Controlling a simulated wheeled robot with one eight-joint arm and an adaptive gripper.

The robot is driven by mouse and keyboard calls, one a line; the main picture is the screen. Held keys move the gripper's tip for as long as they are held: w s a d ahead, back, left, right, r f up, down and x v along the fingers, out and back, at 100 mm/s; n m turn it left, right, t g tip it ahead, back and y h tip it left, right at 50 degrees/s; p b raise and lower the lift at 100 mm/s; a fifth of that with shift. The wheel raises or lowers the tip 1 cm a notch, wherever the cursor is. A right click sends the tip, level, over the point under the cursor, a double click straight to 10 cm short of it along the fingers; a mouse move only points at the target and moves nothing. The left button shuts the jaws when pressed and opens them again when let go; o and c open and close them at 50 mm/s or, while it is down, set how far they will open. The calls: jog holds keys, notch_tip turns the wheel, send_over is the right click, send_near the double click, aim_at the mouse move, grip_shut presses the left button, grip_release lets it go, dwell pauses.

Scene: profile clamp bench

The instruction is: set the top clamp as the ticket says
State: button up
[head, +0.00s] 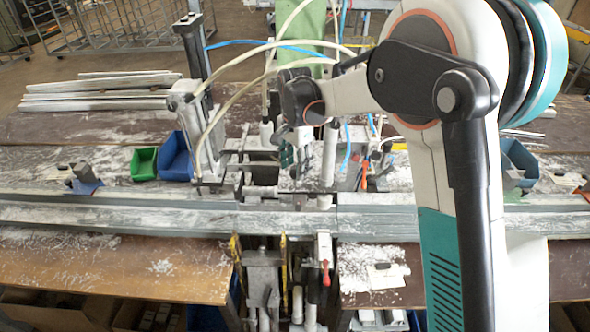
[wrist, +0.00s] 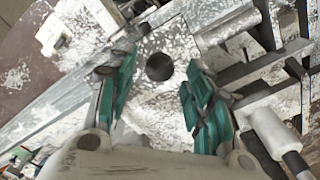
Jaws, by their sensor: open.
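My gripper (head: 296,157) hangs over the middle of the clamp station, its teal fingers pointing down. In the wrist view my gripper (wrist: 160,100) is open, with nothing between the fingertips. A dark round spot (wrist: 160,66), a hole or a knob end, shows just beyond and between them; I cannot tell which. The clamp station (head: 262,192) has metal blocks and bars over the long grey profile (head: 130,217). I cannot tell which part is the top clamp; my arm and gripper hide some of it. No readable ticket shows.
A white cylinder (head: 329,155) stands right of my gripper; a similar one shows in the wrist view (wrist: 270,132). A red-handled lever (head: 325,265) is at the front. Green (head: 144,163) and blue (head: 175,158) bins stand left. Pale hoses (head: 235,68) arch overhead. Shavings litter the bench.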

notch_tip(320, 180, up, 10)
jog(key=shift+f, duration=0.15)
dwell(0.3)
